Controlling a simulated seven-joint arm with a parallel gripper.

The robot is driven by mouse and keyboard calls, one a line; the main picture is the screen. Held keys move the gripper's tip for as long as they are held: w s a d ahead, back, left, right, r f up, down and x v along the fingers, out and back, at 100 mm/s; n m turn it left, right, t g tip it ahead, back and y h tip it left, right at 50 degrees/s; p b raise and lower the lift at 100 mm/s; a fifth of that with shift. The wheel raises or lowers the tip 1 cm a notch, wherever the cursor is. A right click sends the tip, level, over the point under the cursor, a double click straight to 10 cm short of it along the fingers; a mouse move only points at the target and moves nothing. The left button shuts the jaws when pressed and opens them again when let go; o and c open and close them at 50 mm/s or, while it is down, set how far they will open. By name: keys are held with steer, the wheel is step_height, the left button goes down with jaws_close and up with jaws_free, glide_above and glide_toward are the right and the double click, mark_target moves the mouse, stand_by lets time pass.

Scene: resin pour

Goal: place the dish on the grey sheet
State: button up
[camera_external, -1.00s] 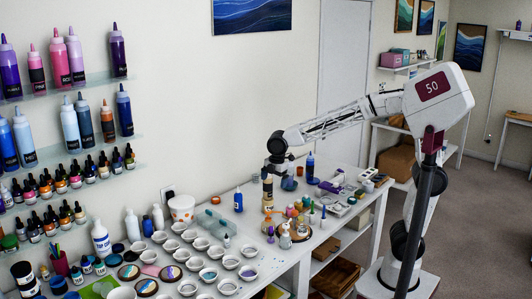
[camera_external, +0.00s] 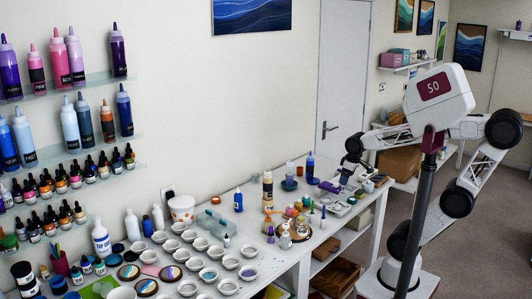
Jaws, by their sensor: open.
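My gripper (camera_external: 347,178) is small and dark at this distance, and points down over the far right end of the white table. Its fingers are apart and I see nothing between them. Many small white dishes (camera_external: 228,286) stand in rows on the near part of the table; I cannot tell which one the task means.
A white bucket (camera_external: 181,208) is near the wall. Shelves of bottles hang at left.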

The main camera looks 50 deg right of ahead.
steer(key=s+d+m, duration=0.1)
steer(key=s+f+m, duration=0.1)
steer(key=s, duration=0.1)
steer(key=s+d+f, duration=0.1)
steer(key=shift+s+d+m, duration=0.2)
steer(key=shift+d+m, duration=0.1)
steer(key=shift+m, duration=0.1)
stand_by(1.0)
